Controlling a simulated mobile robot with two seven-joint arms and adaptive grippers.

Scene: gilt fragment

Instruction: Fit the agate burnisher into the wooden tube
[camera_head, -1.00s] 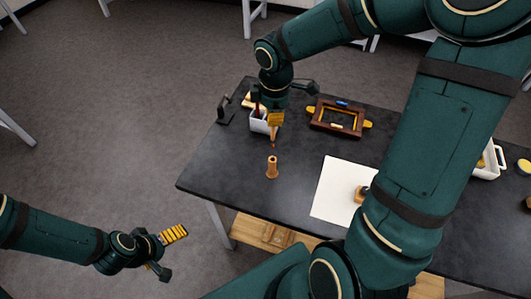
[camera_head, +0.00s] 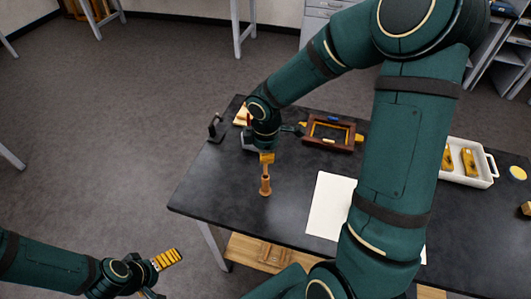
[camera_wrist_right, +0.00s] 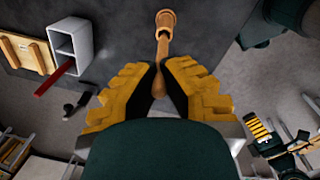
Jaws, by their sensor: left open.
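The wooden tube (camera_head: 265,187) stands upright on the dark table, near its left end. My right gripper (camera_head: 266,160) is directly above it, shut on the agate burnisher (camera_wrist_right: 160,75), a slim brown piece pointing down. In the right wrist view the yellow fingers (camera_wrist_right: 160,88) close on its handle, and its far end meets the tube's mouth (camera_wrist_right: 165,18). The tip is hidden, so I cannot tell how far it is inside. My left gripper (camera_head: 160,275) is open and empty, low at the left, off the table.
A brown frame (camera_head: 331,133) lies behind the tube. A white sheet (camera_head: 328,205) lies to its right, partly behind my right arm. A white tray (camera_head: 480,178) with yellow-brown blocks is further right. A white holder (camera_wrist_right: 70,45) with a red stick stands near the tube.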

